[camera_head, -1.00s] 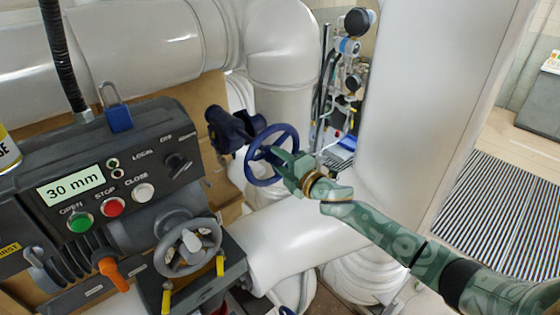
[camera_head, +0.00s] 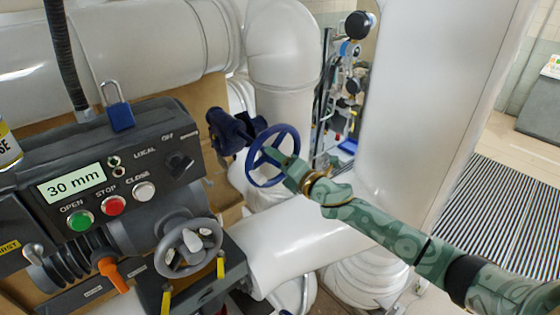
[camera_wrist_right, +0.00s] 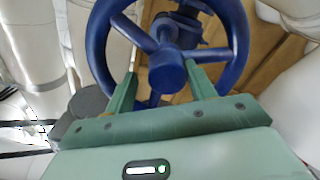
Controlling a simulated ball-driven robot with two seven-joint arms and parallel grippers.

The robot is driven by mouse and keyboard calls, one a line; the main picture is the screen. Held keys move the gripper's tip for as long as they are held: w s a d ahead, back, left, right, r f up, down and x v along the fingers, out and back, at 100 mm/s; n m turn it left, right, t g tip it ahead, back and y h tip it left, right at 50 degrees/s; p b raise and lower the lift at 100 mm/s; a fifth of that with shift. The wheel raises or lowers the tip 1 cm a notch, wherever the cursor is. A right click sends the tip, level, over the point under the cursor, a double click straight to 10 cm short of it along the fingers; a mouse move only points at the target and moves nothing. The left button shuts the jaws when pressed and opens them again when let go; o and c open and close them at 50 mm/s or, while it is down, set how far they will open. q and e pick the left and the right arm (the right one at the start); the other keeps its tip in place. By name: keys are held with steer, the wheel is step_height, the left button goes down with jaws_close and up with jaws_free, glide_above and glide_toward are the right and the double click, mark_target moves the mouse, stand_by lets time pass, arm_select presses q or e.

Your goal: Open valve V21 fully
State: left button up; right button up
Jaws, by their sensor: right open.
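A blue handwheel (camera_head: 250,160) stands upright on a dark blue valve body (camera_head: 226,130) beside a white pipe. My right gripper (camera_head: 282,163) is at the right front of this wheel, with its fingers reaching over the wheel's face. In the right wrist view, the wheel's hub (camera_wrist_right: 167,72) lies between the two spread green fingers of the gripper (camera_wrist_right: 161,75). The jaws are open, and I cannot tell whether a finger touches a spoke. No V21 label is readable. My left gripper is out of view.
A dark control box with a "30 mm" display (camera_head: 72,185) stands at the left, with a blue padlock (camera_head: 120,115) on top. A grey handwheel (camera_head: 188,248) is below it. A thick white column (camera_head: 415,100) rises behind my right arm. A gauge panel (camera_head: 345,90) stands behind.

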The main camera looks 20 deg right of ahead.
steer(key=shift+w+d+r, duration=0.1)
steer(key=shift+d, duration=0.2)
